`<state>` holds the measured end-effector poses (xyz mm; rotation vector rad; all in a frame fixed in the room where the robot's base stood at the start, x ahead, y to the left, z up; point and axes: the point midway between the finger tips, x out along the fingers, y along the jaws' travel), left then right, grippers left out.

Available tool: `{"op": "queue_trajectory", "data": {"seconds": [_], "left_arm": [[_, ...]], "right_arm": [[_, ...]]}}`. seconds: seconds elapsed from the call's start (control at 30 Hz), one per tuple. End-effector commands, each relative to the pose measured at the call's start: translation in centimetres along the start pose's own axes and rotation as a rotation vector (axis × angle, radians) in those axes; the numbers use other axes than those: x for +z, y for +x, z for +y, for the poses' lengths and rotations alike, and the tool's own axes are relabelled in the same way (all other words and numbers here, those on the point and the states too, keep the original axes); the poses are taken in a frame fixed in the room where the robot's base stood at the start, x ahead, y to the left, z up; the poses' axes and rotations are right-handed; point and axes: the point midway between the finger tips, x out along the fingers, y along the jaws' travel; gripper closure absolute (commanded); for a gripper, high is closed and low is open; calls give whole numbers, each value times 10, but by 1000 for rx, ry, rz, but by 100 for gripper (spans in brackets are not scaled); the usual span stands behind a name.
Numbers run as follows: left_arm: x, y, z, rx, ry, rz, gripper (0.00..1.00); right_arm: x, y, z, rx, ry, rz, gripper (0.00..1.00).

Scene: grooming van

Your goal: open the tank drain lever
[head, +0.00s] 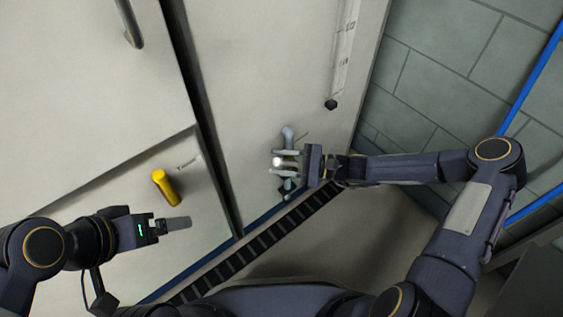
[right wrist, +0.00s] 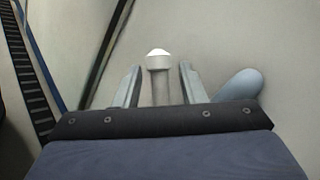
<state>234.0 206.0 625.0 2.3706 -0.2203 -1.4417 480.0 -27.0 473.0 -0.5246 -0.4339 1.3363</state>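A short grey lever handle (right wrist: 159,85) with a white rounded end stands between the fingers of my right gripper (right wrist: 160,80) in the right wrist view. Gaps show on both sides of it, so the fingers are open around it. In the head view the white end (head: 278,162) shows between the fingertips of my right gripper (head: 280,163), in front of a grey pipe fitting (head: 288,133) on the pale panel. The lever's base is hidden by the gripper. My left gripper (head: 175,225) hangs at the lower left, away from the lever; its finger spacing is unclear.
A yellow handle (head: 165,187) with an unreadable label is on the left panel, close above my left gripper. A clear gauge tube (head: 345,45) runs above the lever. A dark slatted strip (head: 255,240) runs along the bottom. A tiled wall (head: 450,80) is at the right.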

Motion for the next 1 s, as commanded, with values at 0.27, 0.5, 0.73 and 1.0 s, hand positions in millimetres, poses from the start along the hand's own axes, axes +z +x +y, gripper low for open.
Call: {"op": "queue_trajectory", "data": {"seconds": [0.27,0.5,0.73,1.0], "left_arm": [[0,0,0,0,0,0,10],[0,0,0,0,0,0,10],[-2,-4,2,0,0,0,10],[-6,-12,5,0,0,0,10]], "right_arm": [[0,0,0,0,0,-1,81],[1,0,0,0,-1,-3,100],[3,-2,-4,-21,38,-33,100],[5,-14,-22,-142,258,-203,100]]}}
